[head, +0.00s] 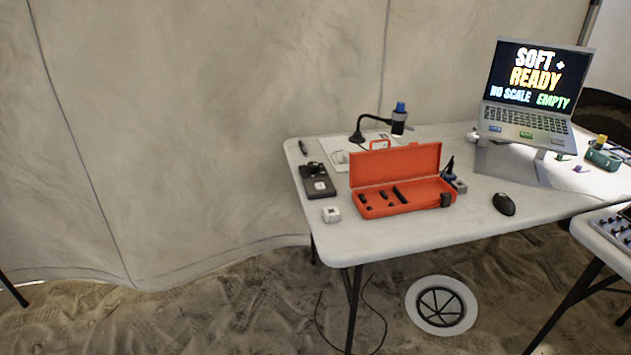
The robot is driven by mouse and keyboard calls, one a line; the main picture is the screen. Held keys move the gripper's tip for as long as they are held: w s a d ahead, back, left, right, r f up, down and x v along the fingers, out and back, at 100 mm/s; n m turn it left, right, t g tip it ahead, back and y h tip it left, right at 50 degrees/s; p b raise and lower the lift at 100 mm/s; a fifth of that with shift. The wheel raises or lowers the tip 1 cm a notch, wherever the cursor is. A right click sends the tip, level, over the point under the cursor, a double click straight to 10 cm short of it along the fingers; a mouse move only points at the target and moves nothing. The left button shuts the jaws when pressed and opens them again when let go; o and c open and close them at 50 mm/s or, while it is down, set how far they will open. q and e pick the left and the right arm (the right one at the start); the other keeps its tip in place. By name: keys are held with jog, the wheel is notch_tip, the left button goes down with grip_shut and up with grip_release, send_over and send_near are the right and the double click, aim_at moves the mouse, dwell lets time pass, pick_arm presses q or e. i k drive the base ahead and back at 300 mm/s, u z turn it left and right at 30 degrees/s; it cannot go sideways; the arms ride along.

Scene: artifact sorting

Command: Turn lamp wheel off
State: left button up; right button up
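A small lamp with a black bent neck (366,121) stands at the back of the white folding table (380,237). Its head (399,123) is dark and grey with a blue top (400,107). I cannot make out a wheel on the lamp or tell whether it is lit. A black spoked wheel shape in a white ring (413,303) lies on the sandy floor below the table; I cannot tell whether it belongs to the lamp. Neither of my grippers is in view.
An open orange case (395,165) stands in front of the lamp. A black device (316,190), a small white block (331,214) and a black mouse (503,204) lie near the front. A laptop (522,120) stands at the right. A second table (604,238) adjoins there.

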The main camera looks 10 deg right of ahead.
aim_at(313, 167)
jog(key=u, duration=0.65)
jog(key=i, duration=0.85)
jog(key=u, duration=0.6)
jog(key=i, duration=1)
jog(key=z, duration=0.4)
